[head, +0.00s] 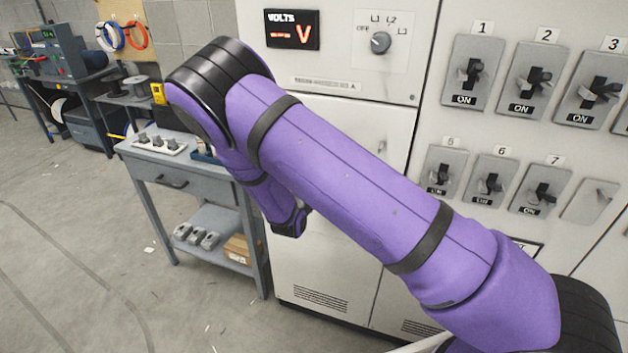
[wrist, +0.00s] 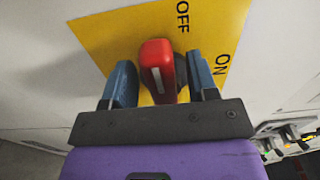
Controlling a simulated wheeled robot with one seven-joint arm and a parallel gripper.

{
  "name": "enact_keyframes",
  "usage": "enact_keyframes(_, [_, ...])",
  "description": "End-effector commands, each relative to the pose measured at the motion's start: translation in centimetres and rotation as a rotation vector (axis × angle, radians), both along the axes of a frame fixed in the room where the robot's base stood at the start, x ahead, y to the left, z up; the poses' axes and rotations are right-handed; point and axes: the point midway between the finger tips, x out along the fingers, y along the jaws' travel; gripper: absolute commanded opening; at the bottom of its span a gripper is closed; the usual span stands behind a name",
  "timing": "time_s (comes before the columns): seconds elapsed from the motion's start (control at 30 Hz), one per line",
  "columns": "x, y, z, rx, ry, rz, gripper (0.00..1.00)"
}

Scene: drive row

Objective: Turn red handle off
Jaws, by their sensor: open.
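In the wrist view, the red handle (wrist: 158,70) with a pale stripe stands out from a yellow plate (wrist: 110,38) on a light panel. The plate bears the word OFF above and right of the handle and the word ON further right. My gripper (wrist: 160,82) is open, with one blue finger on each side of the handle. The right finger is close to the handle and the left finger has a small gap. Whether either finger touches it, I cannot tell. In the head view, my purple arm covers part of the cabinet, and the red handle and fingertips do not show.
The white cabinet (head: 325,255) carries a VOLTS display (head: 292,30), a rotary knob (head: 380,42) and several numbered black switches marked ON at right. A grey workbench (head: 185,172) with parts stands left of it. The floor (head: 90,260) at left is mostly clear.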

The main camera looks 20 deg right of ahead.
Motion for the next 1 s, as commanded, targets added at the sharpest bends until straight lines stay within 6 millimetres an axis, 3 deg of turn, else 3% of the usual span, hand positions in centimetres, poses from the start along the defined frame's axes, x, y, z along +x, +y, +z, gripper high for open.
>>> enact_keyframes(0.6, [-7.7,5.7,0.0,0.0,0.001,0.004,0.53])
enact_keyframes(1.0, [-8.5,6.2,0.0,0.0,0.001,0.002,0.53])
